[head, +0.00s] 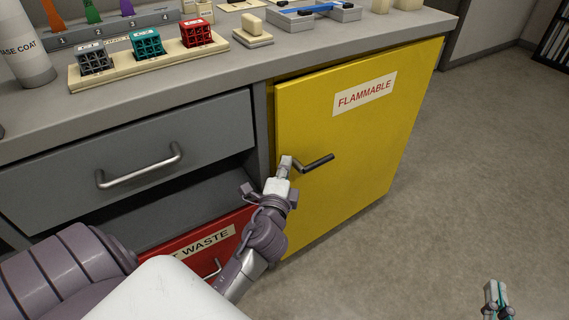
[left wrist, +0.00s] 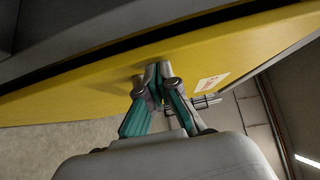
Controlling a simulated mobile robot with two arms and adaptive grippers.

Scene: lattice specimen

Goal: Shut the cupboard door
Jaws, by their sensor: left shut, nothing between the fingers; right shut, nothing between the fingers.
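The yellow cupboard door (head: 350,145) bears a FLAMMABLE label and a dark bar handle (head: 318,162). It stands close to its frame, and a thin dark gap shows along its edge in the left wrist view, where the yellow panel (left wrist: 90,85) spans the picture. My left gripper (head: 286,162) is shut and empty, its tips at the door's left part beside the handle. In the left wrist view its fingertips (left wrist: 152,72) meet in front of the panel; whether they touch it I cannot tell. My right gripper (head: 496,290) is shut and empty, low over the floor.
A grey drawer (head: 130,160) with a bar handle is left of the door, above a red WASTE front (head: 195,245). The grey counter (head: 235,75) above holds a tray of small lattice cubes, a bottle (head: 25,55) and blocks. The floor (head: 440,180) to the right is clear.

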